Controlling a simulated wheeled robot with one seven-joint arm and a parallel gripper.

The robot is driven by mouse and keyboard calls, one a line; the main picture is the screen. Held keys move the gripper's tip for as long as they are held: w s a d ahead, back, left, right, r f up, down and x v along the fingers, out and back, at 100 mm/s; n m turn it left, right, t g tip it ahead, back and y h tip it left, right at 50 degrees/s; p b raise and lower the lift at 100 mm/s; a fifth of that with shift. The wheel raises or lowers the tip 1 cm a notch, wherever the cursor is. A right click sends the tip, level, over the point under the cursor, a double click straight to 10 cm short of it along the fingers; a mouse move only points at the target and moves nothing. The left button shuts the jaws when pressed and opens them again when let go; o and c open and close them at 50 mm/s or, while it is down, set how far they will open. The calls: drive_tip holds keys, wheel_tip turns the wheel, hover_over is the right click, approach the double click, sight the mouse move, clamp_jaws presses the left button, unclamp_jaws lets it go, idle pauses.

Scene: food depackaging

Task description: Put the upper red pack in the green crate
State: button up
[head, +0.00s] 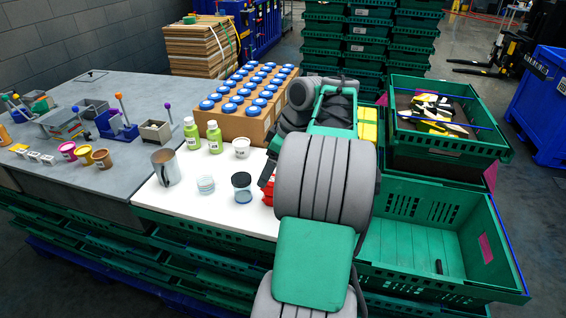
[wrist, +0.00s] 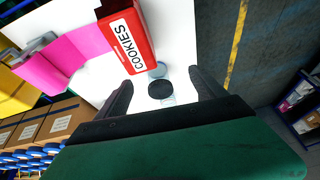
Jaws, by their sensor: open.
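A red pack labelled "COOKIES" (wrist: 127,38) shows in the wrist view, above and left of the space between my fingers. In the head view only a sliver of red (head: 268,191) shows beside my arm; the arm hides the rest. My gripper (wrist: 163,90) is open, with nothing held between its fingers. It is hidden behind my arm in the head view. An open green crate (head: 400,246) stands at the right, with a small dark item inside.
A black-lidded jar (head: 241,187), a clear tub (head: 206,185), a metal mug (head: 166,168) and green-capped bottles (head: 214,138) stand on the white worktop (head: 205,215). A pink pack (wrist: 70,60) lies beside the red one. Another crate (head: 450,145) holds black-and-yellow items.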

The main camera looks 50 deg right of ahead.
drive_tip(key=shift+n, duration=0.3)
drive_tip(key=s+d, duration=0.2)
drive_tip(key=d, duration=0.1)
drive_tip(key=s+d, duration=0.1)
drive_tip(key=d, duration=0.1)
drive_tip(key=shift+f, duration=0.2)
drive_tip(key=b+x, duration=0.1)
drive_tip(key=x, duration=0.6)
drive_tip(key=shift+d+f+b, duration=0.15)
drive_tip(key=shift+f+b, duration=0.15)
drive_tip(key=shift+b, duration=0.05)
drive_tip(key=shift+s, duration=0.1)
drive_tip(key=shift+f, duration=0.25)
drive_tip(key=shift+c, duration=0.4)
clamp_jaws()
